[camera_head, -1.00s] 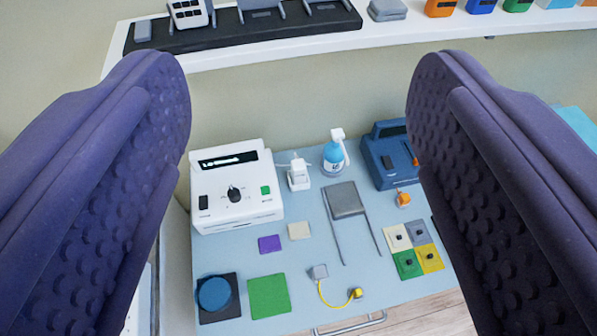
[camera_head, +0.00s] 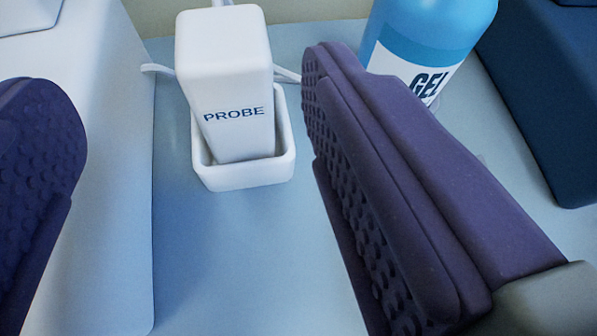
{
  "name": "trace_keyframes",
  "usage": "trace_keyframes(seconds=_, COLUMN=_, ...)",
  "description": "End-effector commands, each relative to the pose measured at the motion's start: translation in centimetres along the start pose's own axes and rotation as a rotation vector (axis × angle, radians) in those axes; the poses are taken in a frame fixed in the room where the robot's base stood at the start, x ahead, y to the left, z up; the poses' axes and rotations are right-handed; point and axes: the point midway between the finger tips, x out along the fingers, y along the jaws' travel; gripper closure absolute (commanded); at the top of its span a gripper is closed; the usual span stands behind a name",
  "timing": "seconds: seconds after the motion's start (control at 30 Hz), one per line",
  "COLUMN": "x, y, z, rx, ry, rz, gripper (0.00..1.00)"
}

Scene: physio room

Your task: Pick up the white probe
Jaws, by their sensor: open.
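The white probe (camera_head: 228,85), a block marked PROBE, stands in a small white holder (camera_head: 243,175) on the pale blue tabletop. White cable shows on both sides behind it. My gripper (camera_head: 195,110) is open, with one purple padded finger at the left edge and the other at the right. The probe stands between the two fingers in the picture, closer to the right finger. I cannot tell how far ahead of the fingertips it is. Nothing is held.
A blue gel bottle (camera_head: 432,35) stands to the right of the probe, partly behind my right finger. A white machine (camera_head: 105,190) is close on the left. A dark blue box (camera_head: 550,100) is at the right. Bare tabletop (camera_head: 240,260) lies in front of the holder.

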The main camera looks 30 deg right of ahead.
Motion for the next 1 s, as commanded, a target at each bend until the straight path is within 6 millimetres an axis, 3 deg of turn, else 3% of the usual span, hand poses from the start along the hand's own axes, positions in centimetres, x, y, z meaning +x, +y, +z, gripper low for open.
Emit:
trace_keyframes(seconds=0.1, x=0.4, y=0.4, z=1.6, rx=-0.012, ry=-0.001, rz=0.016, gripper=0.3)
trace_keyframes(seconds=0.6, x=7.4, y=0.9, z=2.1, rx=-0.011, ry=0.002, rz=0.017, gripper=0.3)
trace_keyframes(seconds=0.87, x=7.8, y=0.9, z=1.9, rx=-0.012, ry=0.002, rz=0.017, gripper=0.3)
trace_keyframes(seconds=1.0, x=7.8, y=0.9, z=1.9, rx=-0.012, ry=0.002, rz=0.017, gripper=0.6)
